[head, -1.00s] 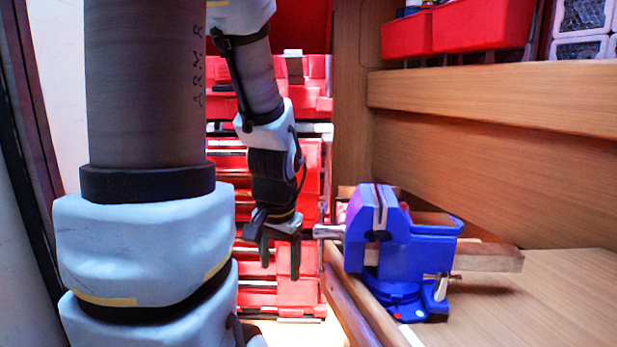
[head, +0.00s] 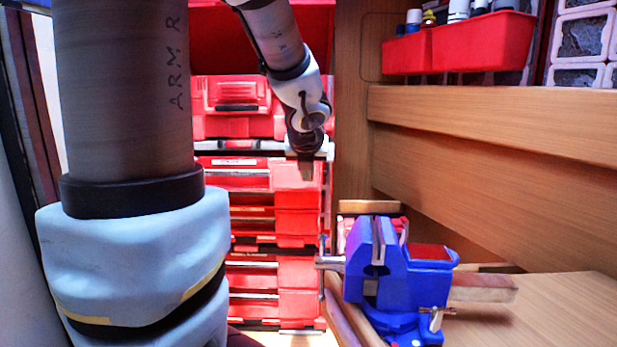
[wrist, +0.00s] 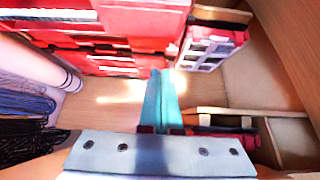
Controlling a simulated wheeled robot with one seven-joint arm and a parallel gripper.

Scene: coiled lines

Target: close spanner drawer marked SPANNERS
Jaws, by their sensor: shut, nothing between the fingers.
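A red tool chest (head: 253,222) with several stacked drawers stands at the back, behind the vise. The top drawer front (head: 234,180) carries a small pale label, too small to read, so I cannot tell which drawer is marked SPANNERS. Some drawer fronts appear to stand out unevenly. My gripper (head: 306,172) is in front of the chest's upper right part, pointing down, its fingers shut and empty. Whether it touches a drawer cannot be told. In the wrist view its teal fingers (wrist: 160,100) lie together, with red drawers beyond them.
A blue vise (head: 405,270) stands on the wooden bench (head: 570,300) to the right, its handle close to the chest's front. Red bins (head: 485,42) sit on a shelf above. Coiled dark lines (wrist: 28,105) hang at left in the wrist view.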

